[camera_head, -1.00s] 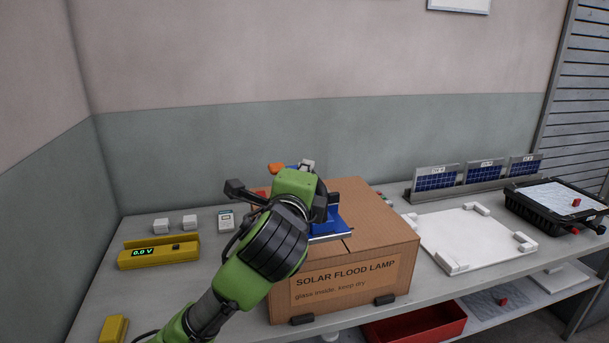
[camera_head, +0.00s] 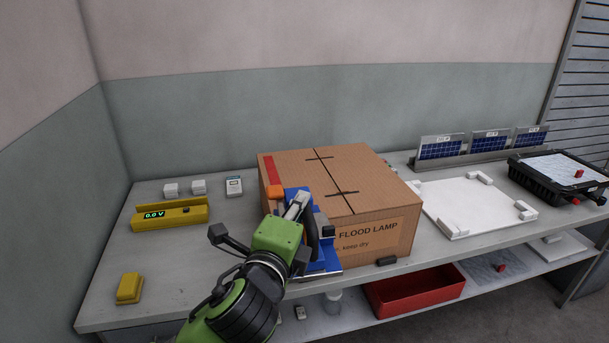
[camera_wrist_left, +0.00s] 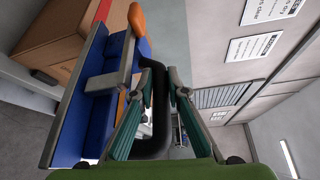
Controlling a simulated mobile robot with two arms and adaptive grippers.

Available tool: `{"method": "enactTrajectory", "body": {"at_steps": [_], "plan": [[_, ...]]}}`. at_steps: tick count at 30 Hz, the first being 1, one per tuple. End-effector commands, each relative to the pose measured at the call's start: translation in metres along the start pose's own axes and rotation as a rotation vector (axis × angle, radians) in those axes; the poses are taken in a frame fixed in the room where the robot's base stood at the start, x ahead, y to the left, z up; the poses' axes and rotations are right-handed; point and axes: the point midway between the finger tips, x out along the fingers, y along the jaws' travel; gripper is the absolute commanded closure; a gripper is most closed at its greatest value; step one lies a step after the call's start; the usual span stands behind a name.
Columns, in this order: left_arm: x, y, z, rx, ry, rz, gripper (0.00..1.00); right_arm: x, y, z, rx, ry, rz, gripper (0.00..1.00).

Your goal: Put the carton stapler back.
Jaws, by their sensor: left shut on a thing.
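The carton stapler (camera_head: 326,258) is blue with an orange part and a metal plate at its bottom. My left gripper (camera_head: 305,228) is shut on its black handle and holds it in front of the left front corner of the carton (camera_head: 375,180). The wrist view shows the stapler's blue body (camera_wrist_left: 72,130), its orange end (camera_wrist_left: 137,19), and the fingers of my left gripper (camera_wrist_left: 157,98) on either side of the handle. The carton is closed, with two dark cross marks along its top seam. My right gripper is out of view.
A yellow meter (camera_head: 170,214), small white boxes (camera_head: 198,187) and a yellow block (camera_head: 130,288) stand on the bench's left. A white fixture plate (camera_head: 475,210) and black case (camera_head: 555,180) are at right. A red bin (camera_head: 415,292) sits on the lower shelf.

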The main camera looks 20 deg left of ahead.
Motion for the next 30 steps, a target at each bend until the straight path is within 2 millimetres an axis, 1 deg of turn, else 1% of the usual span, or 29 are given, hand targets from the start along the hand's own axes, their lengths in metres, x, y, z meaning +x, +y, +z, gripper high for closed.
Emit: {"method": "enactTrajectory", "body": {"at_steps": [1,12,18,24,26,30], "plan": [[-0.009,0.008,0.0,0.004,0.007,-0.008,1.0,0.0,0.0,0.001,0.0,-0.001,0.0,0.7],[-0.056,0.075,-0.011,0.008,0.06,-0.016,1.0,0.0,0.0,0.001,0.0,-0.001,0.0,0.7],[-0.076,0.103,-0.016,0.01,0.085,-0.021,1.0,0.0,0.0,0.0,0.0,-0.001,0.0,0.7],[-0.09,0.124,-0.019,0.012,0.1,-0.025,1.0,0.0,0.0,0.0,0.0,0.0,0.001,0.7],[-0.089,0.121,-0.022,0.002,0.103,-0.026,1.0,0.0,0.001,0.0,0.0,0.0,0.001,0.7],[-0.088,0.12,-0.026,-0.001,0.111,-0.021,1.0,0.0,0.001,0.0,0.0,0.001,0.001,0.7]]}}
